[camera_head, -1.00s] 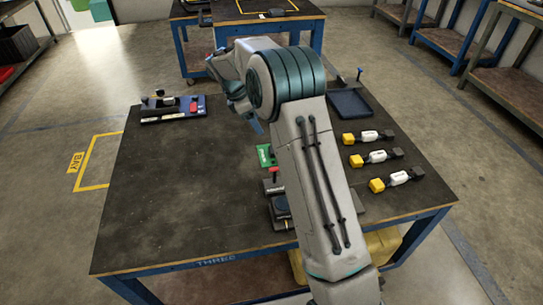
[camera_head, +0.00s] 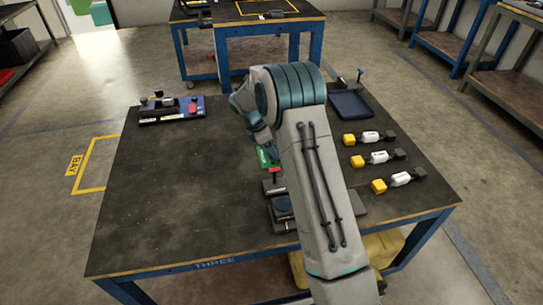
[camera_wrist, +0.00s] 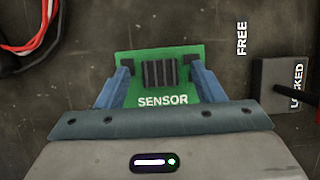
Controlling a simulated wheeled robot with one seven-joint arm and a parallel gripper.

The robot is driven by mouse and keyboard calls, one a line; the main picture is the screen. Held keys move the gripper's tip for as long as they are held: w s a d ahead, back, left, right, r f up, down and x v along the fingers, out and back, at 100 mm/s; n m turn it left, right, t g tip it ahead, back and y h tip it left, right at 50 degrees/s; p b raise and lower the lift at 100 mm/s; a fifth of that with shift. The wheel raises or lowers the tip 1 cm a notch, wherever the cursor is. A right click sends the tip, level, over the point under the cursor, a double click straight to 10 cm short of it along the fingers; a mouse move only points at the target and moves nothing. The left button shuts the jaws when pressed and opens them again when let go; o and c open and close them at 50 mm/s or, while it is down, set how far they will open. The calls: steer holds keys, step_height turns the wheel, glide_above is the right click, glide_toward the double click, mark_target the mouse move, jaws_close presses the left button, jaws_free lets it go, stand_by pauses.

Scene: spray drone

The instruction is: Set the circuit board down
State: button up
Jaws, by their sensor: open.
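The green circuit board (camera_wrist: 160,78), marked SENSOR with a dark ribbed block on it, lies between the two blue fingers of my gripper (camera_wrist: 157,70) in the wrist view. The jaws are open, with a finger beside each side edge of the board. In the head view the board (camera_head: 265,158) shows as a small green patch on the table (camera_head: 180,200), partly hidden by my arm. Whether it rests flat on the surface is hard to tell.
A grey block marked LOCKED (camera_wrist: 280,85) sits right of the board, with FREE printed beside it. Red and black cables (camera_wrist: 30,40) lie left. Yellow-ended connectors (camera_head: 372,158) and a dark tray (camera_head: 351,105) stand right.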

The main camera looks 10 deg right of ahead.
steer(key=shift+d+f, duration=0.1)
steer(key=shift+f, duration=0.3)
steer(key=c, duration=1.2)
steer(key=shift+r, duration=0.1)
